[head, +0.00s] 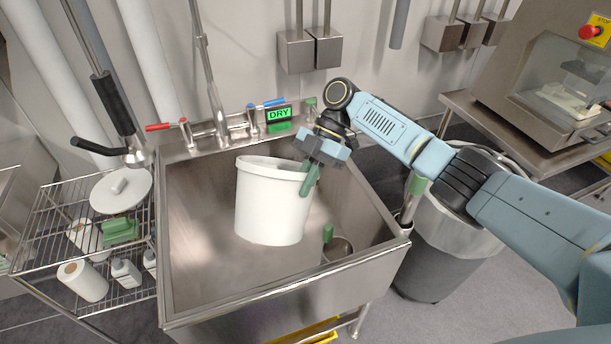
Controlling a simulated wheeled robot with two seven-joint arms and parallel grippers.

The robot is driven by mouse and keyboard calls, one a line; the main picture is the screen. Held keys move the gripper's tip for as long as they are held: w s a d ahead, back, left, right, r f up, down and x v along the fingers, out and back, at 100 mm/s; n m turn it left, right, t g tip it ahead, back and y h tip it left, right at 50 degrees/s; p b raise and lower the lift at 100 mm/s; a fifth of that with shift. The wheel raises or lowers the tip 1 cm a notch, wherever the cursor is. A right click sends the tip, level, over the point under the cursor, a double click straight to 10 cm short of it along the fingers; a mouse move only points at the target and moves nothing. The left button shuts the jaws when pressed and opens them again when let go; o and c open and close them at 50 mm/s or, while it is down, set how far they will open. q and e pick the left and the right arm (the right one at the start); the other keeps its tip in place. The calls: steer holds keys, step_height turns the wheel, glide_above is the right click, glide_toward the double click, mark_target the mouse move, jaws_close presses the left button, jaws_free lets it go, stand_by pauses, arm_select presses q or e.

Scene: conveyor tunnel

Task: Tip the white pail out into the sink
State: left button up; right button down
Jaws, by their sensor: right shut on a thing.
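The white pail (270,208) is upright or nearly so, over the basin of the steel sink (190,280). I cannot tell whether its base touches the basin floor. My right gripper (312,176) comes in from the right and is shut on the pail's rim at its right side. The inside of the pail is mostly hidden, so I cannot tell what it holds. My left gripper is not in view.
A tap with red and blue levers (220,128) and a green DRY sign (279,114) stand behind the basin. A wire rack (40,262) with bottles and a paper roll is at left. A grey bin (437,245) stands at right, under my right arm.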

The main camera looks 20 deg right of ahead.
mark_target(274, 199)
steer(key=shift+r, duration=0.35)
steer(key=shift+r+p, duration=0.1)
steer(key=shift+p, duration=0.35)
steer(key=s+t+h+p, duration=0.1)
steer(key=p, duration=0.2)
steer(key=s+a+t+h+p, duration=0.1)
steer(key=t+p, duration=0.1)
steer(key=shift+a+r+n+h+p, duration=0.1)
steer(key=shift+a+n+h+p, duration=0.1)
steer(key=shift+n+h+p, duration=0.2)
steer(key=shift+s+a+f+t+h+p, duration=0.15)
steer(key=shift+s+a+t+h+p, duration=0.15)
steer(key=shift+t, duration=0.2)
steer(key=shift+s+a+f+t+h+p, duration=0.15)
steer(key=shift+s+t+h, duration=0.15)
steer(key=shift+t+h, duration=0.15)
steer(key=shift+s+a+f+t+h+b, duration=0.1)
steer(key=shift+s+a+t+h+b, duration=0.2)
steer(key=shift+t, duration=0.25)
